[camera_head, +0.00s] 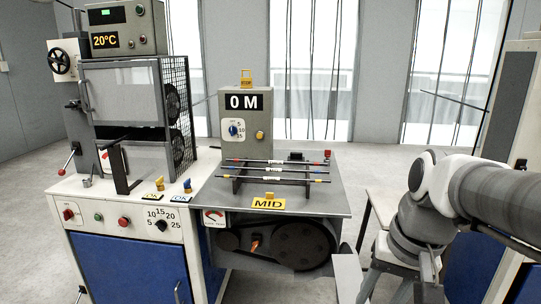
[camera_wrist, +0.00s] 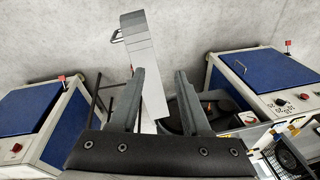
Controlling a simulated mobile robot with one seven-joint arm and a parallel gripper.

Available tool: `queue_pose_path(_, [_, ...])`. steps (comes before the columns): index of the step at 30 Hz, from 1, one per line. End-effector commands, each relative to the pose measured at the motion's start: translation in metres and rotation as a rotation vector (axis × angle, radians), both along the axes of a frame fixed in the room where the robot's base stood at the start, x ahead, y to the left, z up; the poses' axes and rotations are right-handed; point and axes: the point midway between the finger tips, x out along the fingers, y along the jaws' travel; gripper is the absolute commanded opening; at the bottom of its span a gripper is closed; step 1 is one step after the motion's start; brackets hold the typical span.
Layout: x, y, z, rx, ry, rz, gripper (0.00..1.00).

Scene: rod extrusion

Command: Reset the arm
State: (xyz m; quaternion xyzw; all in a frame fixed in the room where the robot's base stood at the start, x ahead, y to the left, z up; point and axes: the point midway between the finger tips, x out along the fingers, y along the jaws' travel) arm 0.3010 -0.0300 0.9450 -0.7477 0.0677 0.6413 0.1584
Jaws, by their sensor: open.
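My arm (camera_head: 470,190) reaches in from the right side of the head view, to the right of the machines, with its lower links bent downward. My gripper (camera_wrist: 165,73) shows in the wrist view with its two dark fingers spread apart. Nothing is held between them. Beyond the fingers are a grey box-like part (camera_wrist: 146,60) and the concrete floor. I cannot make out the gripper's fingers in the head view.
A machine with a blue cabinet (camera_head: 130,268) stands at left, its upper display reading 20°C. Beside it, a grey table (camera_head: 225,200) carries a rack with several thin rods (camera_head: 275,162), a MID sign (camera_head: 268,204) and a control box (camera_head: 245,110) reading 0 M. Open floor lies behind.

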Motion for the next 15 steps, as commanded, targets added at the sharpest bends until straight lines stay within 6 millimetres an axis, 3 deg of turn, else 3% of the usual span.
queue_pose_path(6, [-0.030, 0.020, 0.006, -0.106, -0.182, 0.161, 0.47])
queue_pose_path(14, [-0.057, 0.031, 0.001, -0.211, -0.347, 0.290, 0.47])
queue_pose_path(15, [-0.056, 0.030, 0.022, -0.209, -0.342, 0.286, 0.47])
